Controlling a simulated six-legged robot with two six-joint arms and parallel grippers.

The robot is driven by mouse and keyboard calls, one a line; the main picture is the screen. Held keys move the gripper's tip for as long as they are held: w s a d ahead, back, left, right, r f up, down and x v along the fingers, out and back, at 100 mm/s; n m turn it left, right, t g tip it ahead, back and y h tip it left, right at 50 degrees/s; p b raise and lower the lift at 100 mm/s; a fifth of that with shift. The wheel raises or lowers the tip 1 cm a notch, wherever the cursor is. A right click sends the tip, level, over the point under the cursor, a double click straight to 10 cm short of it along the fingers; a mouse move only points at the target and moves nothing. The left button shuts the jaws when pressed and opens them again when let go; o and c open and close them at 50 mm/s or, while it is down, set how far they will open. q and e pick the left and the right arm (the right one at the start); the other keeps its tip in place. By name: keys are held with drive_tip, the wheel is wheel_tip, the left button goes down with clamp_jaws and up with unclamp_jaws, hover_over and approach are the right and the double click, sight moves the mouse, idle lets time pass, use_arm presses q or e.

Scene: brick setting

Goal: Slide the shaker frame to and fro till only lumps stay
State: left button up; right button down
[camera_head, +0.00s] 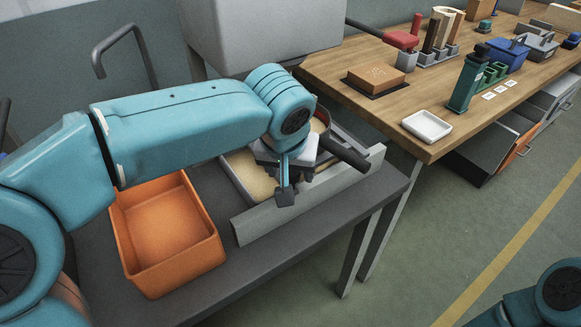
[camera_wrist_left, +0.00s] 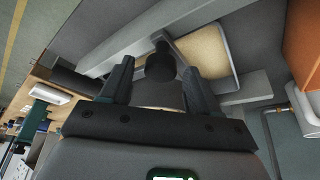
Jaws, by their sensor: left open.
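The shaker frame is mostly hidden behind my left gripper (camera_head: 290,178); a round rim (camera_head: 321,121) and a dark bar-like handle (camera_head: 345,153) show beside it. Pale grains lie in a shallow tray (camera_head: 229,170) under and left of the gripper. The left gripper reaches down over the tray. In the left wrist view its two fingers are apart (camera_wrist_left: 155,75), with a dark round-ended grip (camera_wrist_left: 160,62) between them; I cannot tell whether they touch it. The tray of grains also shows there (camera_wrist_left: 236,62). My right gripper is out of view.
A long grey rail (camera_head: 262,219) runs along the bench's front. An orange bin (camera_head: 200,262), empty, stands left of the tray. A grey box-shaped unit (camera_head: 260,35) stands behind. A wooden workbench (camera_head: 340,62) at the right holds a white dish (camera_head: 427,126), a brick-coloured block (camera_head: 376,78) and tools.

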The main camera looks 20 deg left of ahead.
use_arm(q)
clamp_jaws()
drive_tip(key=shift+s+a, duration=0.2)
drive_tip(key=shift+s, duration=0.05)
drive_tip(key=s+a+b, duration=0.1)
drive_tip(key=s, duration=0.1)
drive_tip(key=s+a+b, duration=0.1)
drive_tip(key=s+a, duration=0.1)
drive_tip(key=shift+s+a, duration=0.25)
drive_tip(key=shift+s, duration=0.05)
unclamp_jaws()
drive_tip(key=p+v, duration=0.4)
drive_tip(key=v, duration=1.2)
drive_tip(key=shift+r, duration=0.2)
